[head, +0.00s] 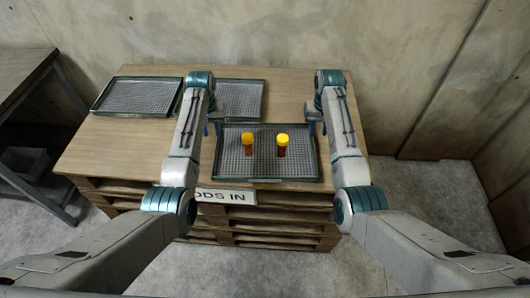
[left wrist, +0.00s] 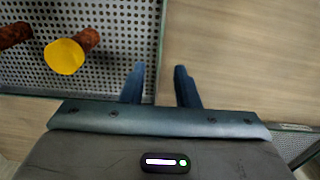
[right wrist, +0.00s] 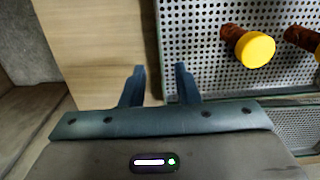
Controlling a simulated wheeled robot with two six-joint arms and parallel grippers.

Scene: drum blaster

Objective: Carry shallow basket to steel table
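The shallow basket (head: 226,172) is a dark-rimmed tray with a perforated floor, lying on the front part of a wooden-topped pallet stack. Finger contact with the rim cannot be made out. A dark table (head: 22,68), possibly the steel table, is at far left.
Two similar empty trays (head: 138,95) (head: 240,99) lie behind on the wooden top (head: 120,142). A white label (head: 226,196) is on the stack's front. Concrete walls stand behind and right. Floor shows between the stack and the dark table.

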